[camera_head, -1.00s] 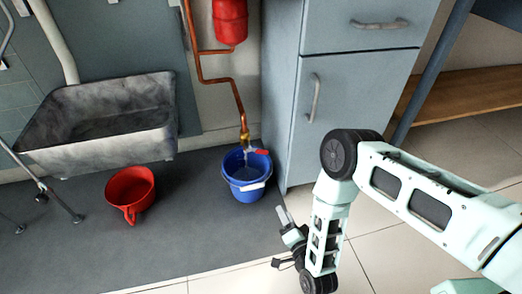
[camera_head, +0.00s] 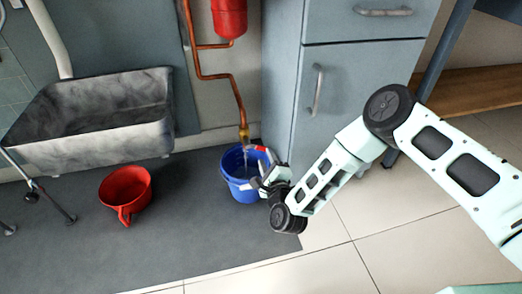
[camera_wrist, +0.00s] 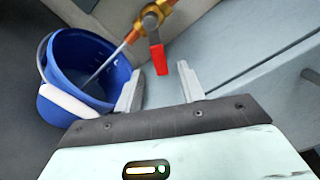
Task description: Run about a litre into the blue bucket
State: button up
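The blue bucket (camera_head: 238,188) stands on the dark mat under a brass tap (camera_head: 244,134) at the end of a copper pipe. The tap (camera_wrist: 152,14) has a red lever (camera_wrist: 158,60). A thin pale stream (camera_wrist: 104,66) runs from the spout into the bucket (camera_wrist: 66,62). The water level inside is not clear. My gripper (camera_head: 262,180) is beside the bucket's right rim. In the wrist view my gripper (camera_wrist: 157,75) is open and empty, its fingers on either side of the lever's end; I cannot tell if they touch it.
A red pot (camera_head: 126,190) stands on the mat (camera_head: 190,225) to the left. A grey stone sink (camera_head: 95,120) is behind it. A grey cabinet (camera_head: 345,85) stands close on the right of the tap. The front of the mat is clear.

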aim_at(263, 150)
jog(key=b+x, duration=0.2)
jog(key=x, duration=0.4)
jog(key=shift+f, duration=0.15)
jog(key=shift+w+a+b, duration=0.2)
jog(key=shift+w+b, duration=0.15)
jog(key=shift+w, duration=0.3)
